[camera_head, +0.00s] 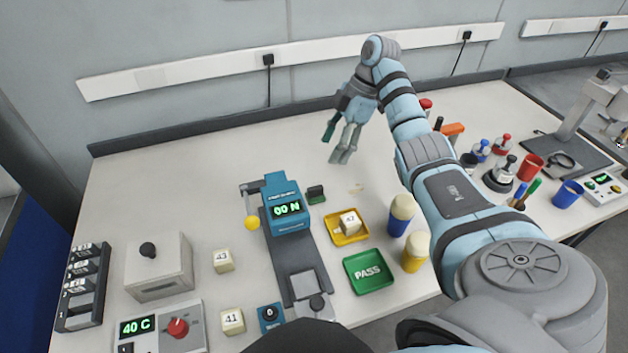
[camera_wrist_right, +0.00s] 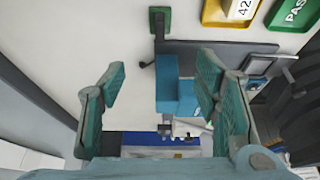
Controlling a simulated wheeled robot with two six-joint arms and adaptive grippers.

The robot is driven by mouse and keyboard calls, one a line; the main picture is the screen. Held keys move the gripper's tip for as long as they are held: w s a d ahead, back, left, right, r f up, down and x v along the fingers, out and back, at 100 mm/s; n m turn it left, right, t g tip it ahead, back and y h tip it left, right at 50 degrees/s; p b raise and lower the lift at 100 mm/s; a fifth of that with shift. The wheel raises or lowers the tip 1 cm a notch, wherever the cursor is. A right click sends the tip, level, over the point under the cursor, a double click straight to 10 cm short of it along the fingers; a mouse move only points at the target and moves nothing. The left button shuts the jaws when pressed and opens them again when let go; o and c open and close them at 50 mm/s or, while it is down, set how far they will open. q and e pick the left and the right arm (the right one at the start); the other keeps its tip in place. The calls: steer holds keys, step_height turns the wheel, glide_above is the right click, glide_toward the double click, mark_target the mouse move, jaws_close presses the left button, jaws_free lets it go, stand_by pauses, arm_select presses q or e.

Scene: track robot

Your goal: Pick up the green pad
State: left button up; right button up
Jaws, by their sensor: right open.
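The small dark green pad (camera_head: 316,195) lies on the table just right of the blue device with the "00 N" display. In the right wrist view, what seems to be the same green pad (camera_wrist_right: 159,20) lies at the top, beyond the gap between the fingers. My right gripper (camera_head: 338,142) is open and empty, above the back of the table and apart from the pad. Its two green-padded fingers also show spread in the wrist view (camera_wrist_right: 161,85). My left gripper is not in view.
The blue device (camera_head: 283,198) stands close beside the pad. A yellow tray (camera_head: 335,237) with a numbered cube and a green PASS tray (camera_head: 369,286) lie in front. Two capped bottles (camera_head: 399,220) stand right of them. The table's back left is clear.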

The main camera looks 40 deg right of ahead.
steer(key=b, duration=0.6)
glide_above(316, 187)
steer(key=d, duration=0.2)
steer(key=f, duration=0.7)
steer(key=shift+s+a+f, duration=0.15)
steer(key=shift+a+f, duration=0.1)
steer(key=shift+f, duration=0.15)
steer(key=x, duration=0.4)
steer(key=s+x, duration=0.1)
steer(key=x, duration=0.1)
steer(key=shift+w+d+f, duration=0.2)
steer(key=shift+f, duration=0.2)
steer(key=c, duration=1.2)
step_height(316, 187, up, 7)
steer(key=shift+w+p, duration=0.1)
steer(key=shift+p, duration=0.6)
steer(key=shift+c, duration=0.2)
step_height(316, 187, up, 13)
steer(key=p, duration=1.2)
steer(key=shift+r, duration=0.15)
